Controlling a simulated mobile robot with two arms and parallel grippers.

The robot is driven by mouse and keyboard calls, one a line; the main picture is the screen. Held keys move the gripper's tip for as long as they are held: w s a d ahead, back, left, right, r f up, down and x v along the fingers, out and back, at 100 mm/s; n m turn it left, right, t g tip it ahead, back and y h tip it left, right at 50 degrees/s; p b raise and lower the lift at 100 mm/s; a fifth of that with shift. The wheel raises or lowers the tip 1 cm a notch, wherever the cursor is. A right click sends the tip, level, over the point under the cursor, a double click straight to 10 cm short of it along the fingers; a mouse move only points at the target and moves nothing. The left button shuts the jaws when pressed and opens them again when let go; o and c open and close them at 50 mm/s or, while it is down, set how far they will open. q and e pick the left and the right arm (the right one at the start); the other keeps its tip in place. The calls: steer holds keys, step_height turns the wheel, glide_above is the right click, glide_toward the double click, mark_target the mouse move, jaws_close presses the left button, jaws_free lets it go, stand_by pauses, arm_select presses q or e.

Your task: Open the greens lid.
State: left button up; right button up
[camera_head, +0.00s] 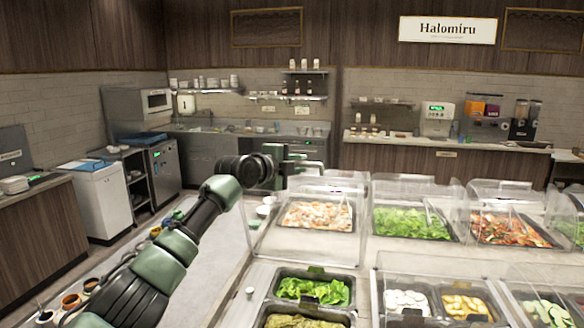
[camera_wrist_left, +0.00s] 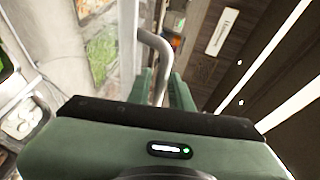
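Lettuce greens (camera_head: 312,290) lie in a dark tray in the front row, with no cover over them. Behind this tray a clear lid (camera_head: 262,232) stands raised, roughly upright. My left gripper (camera_head: 305,163) is at the top edge of this lid. In the left wrist view, a grey bent bar handle (camera_wrist_left: 158,45) runs between the two fingers of my left gripper (camera_wrist_left: 160,88). I cannot tell whether the fingers press on it. More greens (camera_head: 410,222) lie under a closed clear cover in the back row. My right gripper is not in view.
Other clear covers (camera_head: 512,212) stand over trays to the right. A tray of shrimp-like food (camera_head: 316,216) is behind the raised lid. Sauce wells (camera_head: 70,301) line the counter at lower left. Open floor lies beyond the counter.

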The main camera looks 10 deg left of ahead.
arm_select(q)
steer(key=b+v, duration=0.3)
steer(key=v, duration=0.4)
steer(key=shift+b, duration=0.35)
steer(key=shift+s+a+f, duration=0.1)
steer(key=shift+f, duration=0.1)
